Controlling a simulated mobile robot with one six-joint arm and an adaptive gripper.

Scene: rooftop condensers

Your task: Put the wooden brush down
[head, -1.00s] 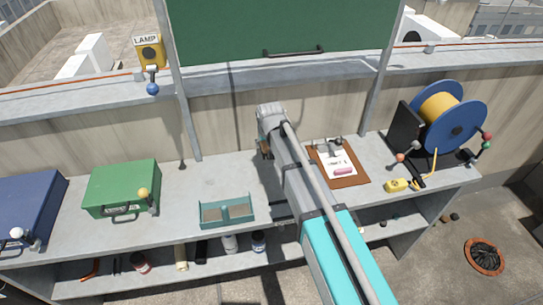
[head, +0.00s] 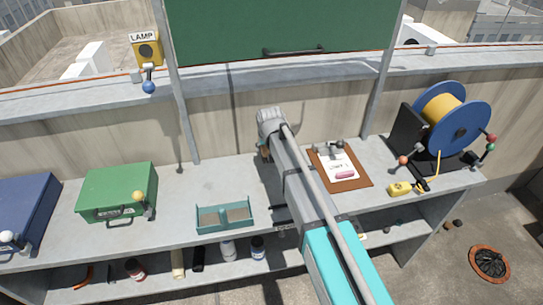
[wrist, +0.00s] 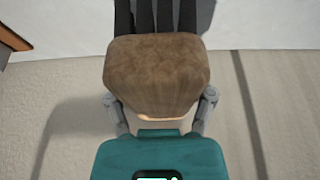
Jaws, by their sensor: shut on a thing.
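The wooden brush (wrist: 157,72) fills the middle of the wrist view, with a brown block and dark bristles towards the top edge. My gripper (wrist: 160,108) is shut on it, one grey finger at each side. In the head view my gripper (head: 264,150) is over the back of the grey bench (head: 180,208), left of the clipboard. There my arm hides most of the brush. I cannot tell whether the bristles touch the bench.
A clipboard (head: 351,182) lies right of my arm, with a yellow tag (head: 399,189) and cable reel (head: 458,135) beyond. A teal tray (head: 226,226) and green case (head: 105,190) stand left. The wall (head: 222,120) is close behind.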

